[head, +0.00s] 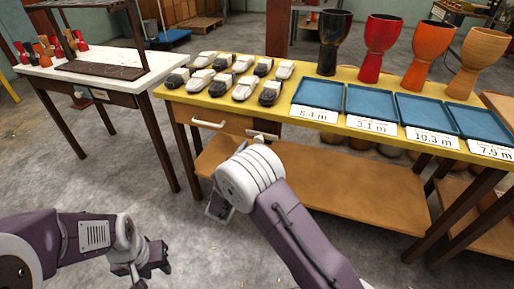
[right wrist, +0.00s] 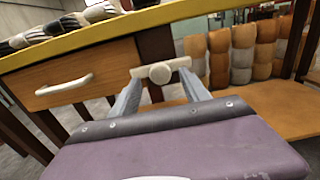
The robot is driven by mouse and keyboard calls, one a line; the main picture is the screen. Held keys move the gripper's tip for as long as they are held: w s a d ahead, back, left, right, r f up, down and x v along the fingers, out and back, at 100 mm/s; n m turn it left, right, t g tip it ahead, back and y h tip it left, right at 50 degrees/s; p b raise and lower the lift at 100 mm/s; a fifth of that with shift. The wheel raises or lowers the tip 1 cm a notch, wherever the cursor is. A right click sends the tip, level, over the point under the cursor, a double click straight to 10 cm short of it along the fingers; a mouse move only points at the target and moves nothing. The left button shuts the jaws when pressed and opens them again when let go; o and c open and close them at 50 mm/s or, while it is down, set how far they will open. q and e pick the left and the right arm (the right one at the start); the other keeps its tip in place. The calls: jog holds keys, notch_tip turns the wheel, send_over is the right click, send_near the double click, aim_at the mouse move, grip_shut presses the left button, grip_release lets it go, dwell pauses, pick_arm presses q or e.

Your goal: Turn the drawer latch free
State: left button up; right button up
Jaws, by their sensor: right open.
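The wooden drawer (head: 221,119) sits under the yellow table top and looks closed, with a pale handle (head: 208,124). The white latch (head: 262,136) is at the drawer's right end. In the right wrist view the latch (right wrist: 160,72) is a roughly level bar with a round knob, its left end reaching the drawer front's edge. My right gripper (right wrist: 161,84) is open, one finger on each side of the knob; I cannot tell whether they touch the bar. My left gripper (head: 152,272) looks open and empty, low over the floor.
The yellow table (head: 300,71) carries several shoe-like items, blue trays (head: 318,93) with number cards, and goblet drums (head: 380,46). A lower wooden shelf (head: 330,182) juts out below. A white side table (head: 130,66) stands left. The floor between the tables is clear.

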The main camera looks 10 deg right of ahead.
aim_at(257, 140)
jog(key=b+x, duration=0.1)
jog(key=x, duration=0.2)
jog(key=shift+w+d, duration=0.2)
jog(key=shift+w, duration=0.15)
grip_shut()
jog(key=shift+r+n+p, duration=0.2)
jog(key=shift+n+p, duration=0.4)
jog(key=shift+p, duration=0.4)
jog(key=n+p, duration=0.6)
jog(key=shift+a+p, duration=0.1)
jog(key=shift+p, duration=0.3)
jog(key=shift+n+p, duration=0.75)
jog(key=shift+n, duration=0.15)
jog(key=n+p, duration=0.1)
jog(key=n, duration=0.1)
jog(key=n+p, duration=0.2)
jog(key=shift+f+n, duration=0.2)
jog(key=shift+n, duration=0.1)
jog(key=n+p, duration=0.1)
jog(key=n, duration=0.3)
jog(key=shift+f+p, duration=0.15)
jog(key=shift+p, duration=0.25)
jog(key=shift+f+n, duration=0.1)
jog(key=shift+n, duration=0.2)
